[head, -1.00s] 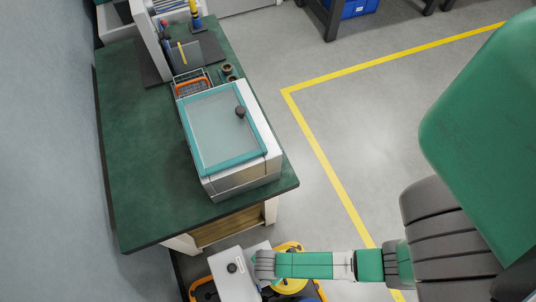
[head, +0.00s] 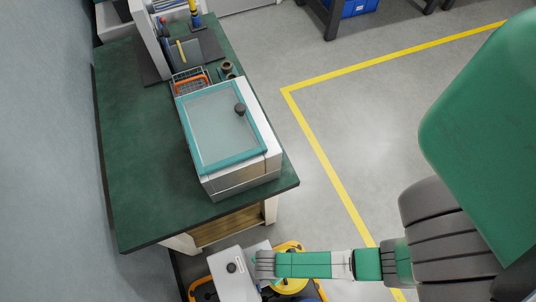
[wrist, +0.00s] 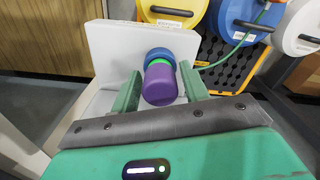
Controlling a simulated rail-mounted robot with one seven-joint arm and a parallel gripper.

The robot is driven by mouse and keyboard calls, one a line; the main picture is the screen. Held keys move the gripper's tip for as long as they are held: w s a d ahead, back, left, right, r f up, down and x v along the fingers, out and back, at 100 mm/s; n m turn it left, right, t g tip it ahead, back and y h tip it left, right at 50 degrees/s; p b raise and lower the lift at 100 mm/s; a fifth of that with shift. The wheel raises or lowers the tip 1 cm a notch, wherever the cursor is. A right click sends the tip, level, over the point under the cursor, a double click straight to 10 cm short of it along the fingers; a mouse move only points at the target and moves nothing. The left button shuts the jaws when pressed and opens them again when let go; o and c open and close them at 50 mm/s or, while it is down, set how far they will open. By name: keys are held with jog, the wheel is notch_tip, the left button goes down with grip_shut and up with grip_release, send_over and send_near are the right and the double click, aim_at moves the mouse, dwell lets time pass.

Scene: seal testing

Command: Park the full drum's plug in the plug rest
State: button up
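In the wrist view, my gripper (wrist: 162,78) has its two green fingers on either side of a purple cylinder (wrist: 160,84). A green band and a blue collar (wrist: 158,54) lie in line beyond the purple part. It may be the plug, but I cannot be sure. The fingers are close to its sides; I cannot tell whether they touch it. A yellow drum (wrist: 168,22), a blue drum (wrist: 236,18) and a white drum (wrist: 302,28) show at the top right. In the head view my gripper (head: 262,265) is at the bottom; its fingers are not clear. I cannot identify the plug rest.
A white box-like body (head: 232,285) is beside my gripper; a white panel (wrist: 112,45) shows behind the coloured piece. A black and yellow pallet (wrist: 228,70) lies nearby. The green bench (head: 135,150) carries a teal-lidded box (head: 221,128). A green hose (wrist: 245,38) crosses the blue drum.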

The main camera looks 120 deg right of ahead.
jog(key=shift+o, duration=0.9)
jog(key=shift+r, duration=0.1)
notch_tip(320, 180, up, 8)
jog(key=shift+f+p, duration=0.15)
jog(key=shift+p, duration=0.95)
